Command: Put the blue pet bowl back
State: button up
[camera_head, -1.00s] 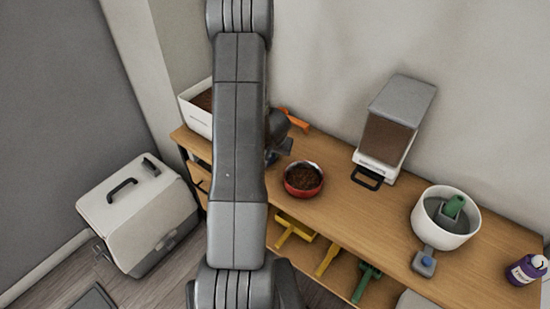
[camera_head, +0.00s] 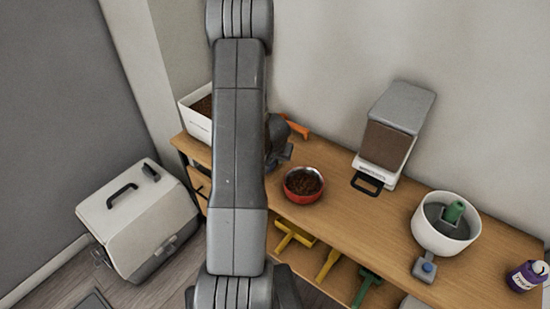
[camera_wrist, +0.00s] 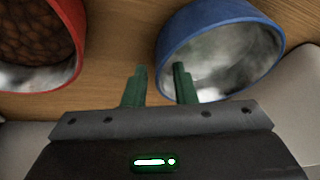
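The blue pet bowl (camera_wrist: 222,22) shows in the wrist view at the upper right, on the wooden surface. Its inside is pale and shiny. In the head view it does not show; my arm covers the area to the left of the red bowl. I cannot tell whether either touches the rim.
A red bowl of brown kibble (camera_head: 304,185) stands close by; it also shows in the wrist view (camera_wrist: 72,20). A food dispenser (camera_head: 392,135), a white bowl (camera_head: 440,240) and a purple bottle (camera_head: 525,276) stand farther right. A pet carrier (camera_head: 140,220) is on the floor.

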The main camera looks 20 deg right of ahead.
jog(key=p+v, duration=0.6)
jog(key=v, duration=0.5)
jog(key=shift+r, duration=0.2)
jog(key=shift+s, duration=0.1)
dwell(0.6)
